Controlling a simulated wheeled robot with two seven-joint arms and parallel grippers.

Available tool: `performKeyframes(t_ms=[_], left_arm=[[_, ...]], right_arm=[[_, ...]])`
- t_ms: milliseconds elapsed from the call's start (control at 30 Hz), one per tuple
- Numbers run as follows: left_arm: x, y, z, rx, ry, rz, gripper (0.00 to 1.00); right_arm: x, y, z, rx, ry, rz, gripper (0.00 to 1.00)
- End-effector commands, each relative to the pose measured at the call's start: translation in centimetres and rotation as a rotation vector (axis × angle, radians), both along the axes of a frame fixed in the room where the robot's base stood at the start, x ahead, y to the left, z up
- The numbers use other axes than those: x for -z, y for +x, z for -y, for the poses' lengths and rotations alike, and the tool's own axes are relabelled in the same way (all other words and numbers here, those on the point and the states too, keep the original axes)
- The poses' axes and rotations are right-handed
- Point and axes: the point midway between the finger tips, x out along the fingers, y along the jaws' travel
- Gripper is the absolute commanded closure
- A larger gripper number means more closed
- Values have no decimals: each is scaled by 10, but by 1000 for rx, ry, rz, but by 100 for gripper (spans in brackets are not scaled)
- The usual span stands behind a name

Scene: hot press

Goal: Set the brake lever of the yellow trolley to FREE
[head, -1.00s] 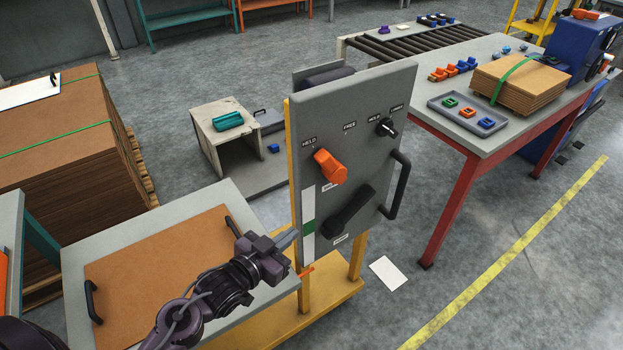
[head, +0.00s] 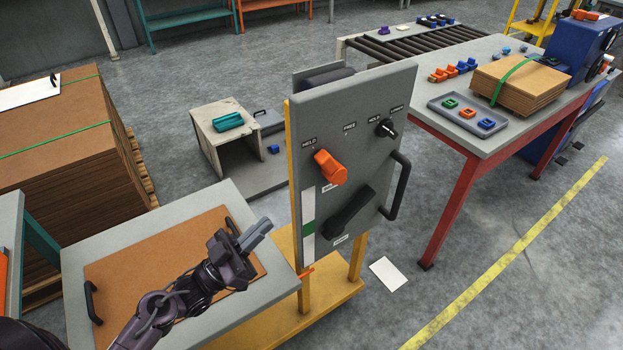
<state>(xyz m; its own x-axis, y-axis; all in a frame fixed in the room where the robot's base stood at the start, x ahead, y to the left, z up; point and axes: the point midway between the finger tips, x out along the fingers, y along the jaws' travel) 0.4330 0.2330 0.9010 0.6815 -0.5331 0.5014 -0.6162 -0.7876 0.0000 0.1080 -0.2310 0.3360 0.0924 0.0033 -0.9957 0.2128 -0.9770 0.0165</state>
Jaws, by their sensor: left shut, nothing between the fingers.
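The yellow trolley (head: 328,308) carries an upright grey panel (head: 345,105). An orange lever (head: 330,167) on the panel points up and left toward the HELD label (head: 309,142). The FREE label (head: 349,126) is up and to the right of it. I take this orange lever for the brake lever. My left gripper (head: 264,231) is shut and empty. In the picture it is left of the panel and below the lever, in front of the brown board, and touches neither panel nor lever. My right gripper is not in view.
The panel also has a black lever (head: 350,213), a small black knob (head: 386,128) and a black side handle (head: 398,186). A grey table with a brown board (head: 190,255) is at lower left. A red-legged table (head: 468,142) stands to the right. Floor between is mostly clear.

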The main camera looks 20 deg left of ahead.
Motion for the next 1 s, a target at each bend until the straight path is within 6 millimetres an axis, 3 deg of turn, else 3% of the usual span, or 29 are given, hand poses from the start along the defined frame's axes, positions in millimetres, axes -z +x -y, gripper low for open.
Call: performKeyframes(t_ms=[267,700,1000], left_arm=[[-10,10,8,-2,0,2,100],[-56,71,56,-1,-1,2,100],[-70,94,73,-1,1,-1,100]], right_arm=[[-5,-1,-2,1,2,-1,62],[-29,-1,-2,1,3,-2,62],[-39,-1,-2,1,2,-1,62]])
